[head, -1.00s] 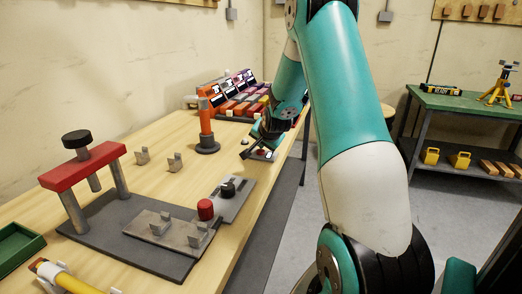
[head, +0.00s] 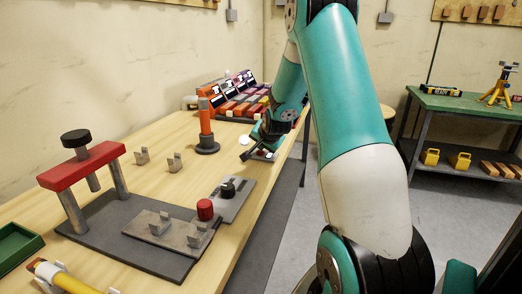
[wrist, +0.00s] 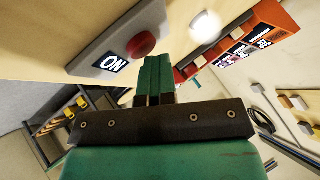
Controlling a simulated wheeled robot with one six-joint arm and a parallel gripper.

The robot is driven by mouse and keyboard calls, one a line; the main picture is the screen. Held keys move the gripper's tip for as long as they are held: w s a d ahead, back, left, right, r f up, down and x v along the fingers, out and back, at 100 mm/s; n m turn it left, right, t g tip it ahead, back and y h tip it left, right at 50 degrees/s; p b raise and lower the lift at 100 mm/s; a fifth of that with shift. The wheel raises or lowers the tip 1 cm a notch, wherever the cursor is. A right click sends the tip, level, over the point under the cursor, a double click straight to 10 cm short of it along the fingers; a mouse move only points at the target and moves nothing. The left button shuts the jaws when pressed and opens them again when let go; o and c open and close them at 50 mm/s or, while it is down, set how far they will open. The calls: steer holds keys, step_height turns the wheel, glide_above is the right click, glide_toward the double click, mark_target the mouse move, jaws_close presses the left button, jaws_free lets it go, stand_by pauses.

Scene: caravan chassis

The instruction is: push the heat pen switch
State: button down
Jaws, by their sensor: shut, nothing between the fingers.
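The switch shows in the wrist view as a grey plate with an "ON" label (wrist: 112,62) and a round red button (wrist: 141,43). In the head view the switch (head: 264,155) is small and partly hidden by my gripper at the table's right edge. My gripper (wrist: 158,62) is shut and empty, its green fingertips close beside the red button; whether they touch cannot be told. It also shows in the head view (head: 246,155). A bright white round disc (wrist: 205,25) lies near the switch, also visible in the head view (head: 243,141). An orange upright tool in a dark base (head: 206,128) stands left of it.
A row of orange and coloured units (head: 240,100) stands at the table's far end. Nearer are a red-topped press (head: 82,165), a plate with a red knob (head: 205,210) and a black knob (head: 228,189), and small metal brackets (head: 174,163).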

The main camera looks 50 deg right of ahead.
steer(key=shift+r, duration=0.15)
steer(key=shift+r+p, duration=2.25)
steer(key=shift+r, duration=0.85)
